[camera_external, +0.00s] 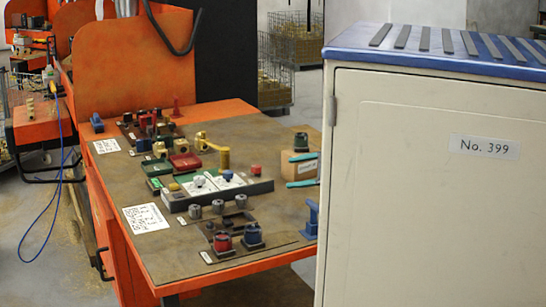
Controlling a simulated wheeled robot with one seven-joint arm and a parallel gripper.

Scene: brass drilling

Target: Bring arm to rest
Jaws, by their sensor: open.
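My gripper does not show in the external view, and I can make out no part of my arm for certain. The beige cabinet at the right hides part of the scene behind it. The workbench (150,249) with an orange edge and a worn brown top stands left of centre, and no gripper is seen over it.
The beige cabinet (430,200) marked "No. 399" has a blue ribbed top. Red and blue knobbed pieces (222,243), a grey box (215,193), brass parts and a cardboard box (300,166) crowd the bench. A blue cable (45,225) trails to the floor. Wire cages stand behind.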

